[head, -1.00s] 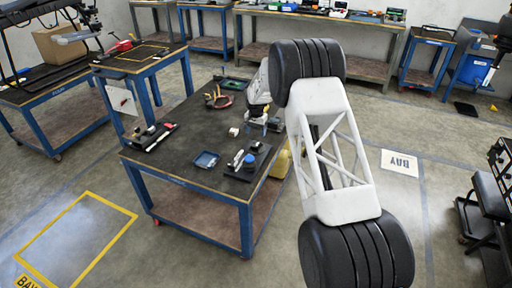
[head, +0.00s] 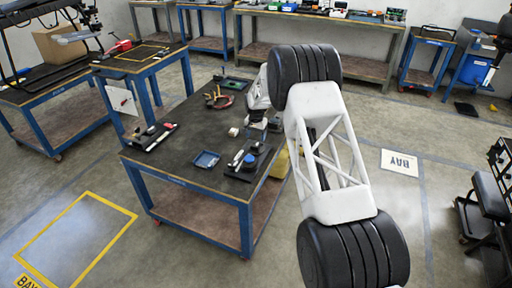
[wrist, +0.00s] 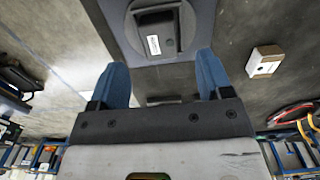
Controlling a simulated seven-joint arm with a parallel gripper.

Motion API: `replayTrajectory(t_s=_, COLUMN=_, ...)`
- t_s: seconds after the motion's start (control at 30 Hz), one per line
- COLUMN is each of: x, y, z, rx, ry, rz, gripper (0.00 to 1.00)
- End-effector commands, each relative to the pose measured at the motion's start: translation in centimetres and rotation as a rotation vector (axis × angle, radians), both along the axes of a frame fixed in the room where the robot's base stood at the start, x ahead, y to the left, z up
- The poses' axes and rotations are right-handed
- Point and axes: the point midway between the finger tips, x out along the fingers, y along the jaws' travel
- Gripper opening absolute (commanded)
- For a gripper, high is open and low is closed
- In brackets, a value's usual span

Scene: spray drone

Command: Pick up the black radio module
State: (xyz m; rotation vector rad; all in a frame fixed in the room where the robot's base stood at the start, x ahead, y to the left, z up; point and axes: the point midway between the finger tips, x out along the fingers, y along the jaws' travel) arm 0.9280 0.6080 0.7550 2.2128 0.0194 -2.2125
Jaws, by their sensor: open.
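A black radio module (wrist: 170,32) with a small white label shows at the top middle of the wrist view. It rests on a dark grey mat (wrist: 203,20), inside a darker round outline. My gripper (wrist: 162,72) is open, with two blue fingers apart and nothing between them. The module lies beyond the fingertips, roughly in line with the gap. In the head view my gripper (head: 256,136) is over the right side of the workbench, by a black mat (head: 240,175). The module cannot be told apart there.
The white box also shows in the wrist view (wrist: 264,61). The bench middle is mostly clear.

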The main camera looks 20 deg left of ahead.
Motion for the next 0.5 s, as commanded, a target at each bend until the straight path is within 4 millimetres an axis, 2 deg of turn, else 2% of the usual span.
replayTrajectory(t_s=0.27, x=0.0, y=0.0, z=-0.7, rx=-0.001, ry=0.002, rz=0.0, gripper=0.72)
replayTrajectory(t_s=0.5, x=0.1, y=0.0, z=-2.6, rx=0.0, ry=0.001, rz=0.0, gripper=0.72)
